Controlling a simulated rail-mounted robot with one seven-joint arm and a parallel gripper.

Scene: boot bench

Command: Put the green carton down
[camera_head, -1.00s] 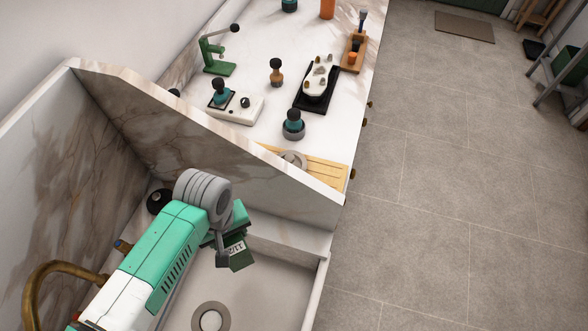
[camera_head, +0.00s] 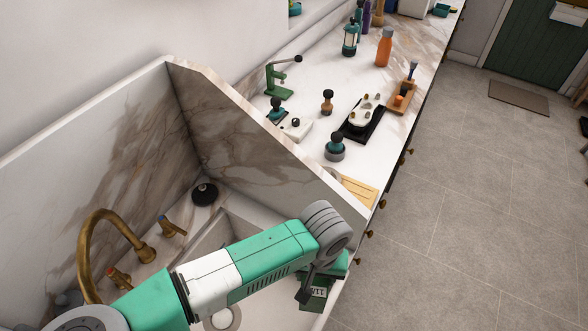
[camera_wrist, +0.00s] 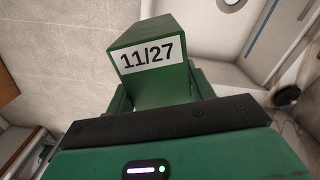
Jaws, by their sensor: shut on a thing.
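The green carton (camera_head: 312,302) is a dark green box with a white date label. In the wrist view the carton (camera_wrist: 160,75) shows its label "11/27" upright, facing the camera. My gripper (camera_wrist: 160,98) is shut on the carton, with a finger on each side of it. In the head view my gripper (camera_head: 322,275) hangs over the front right of the sink, near its rim, and my arm hides part of the grip. I cannot tell how high the carton is above the sink.
The sink drain (camera_head: 222,317) is left of the carton. A brass tap (camera_head: 95,240) stands at the left. A marble splash wall (camera_head: 260,145) separates the sink from the counter (camera_head: 310,85), which holds a green press (camera_head: 279,78), an orange bottle (camera_head: 384,47) and a black tray (camera_head: 363,120).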

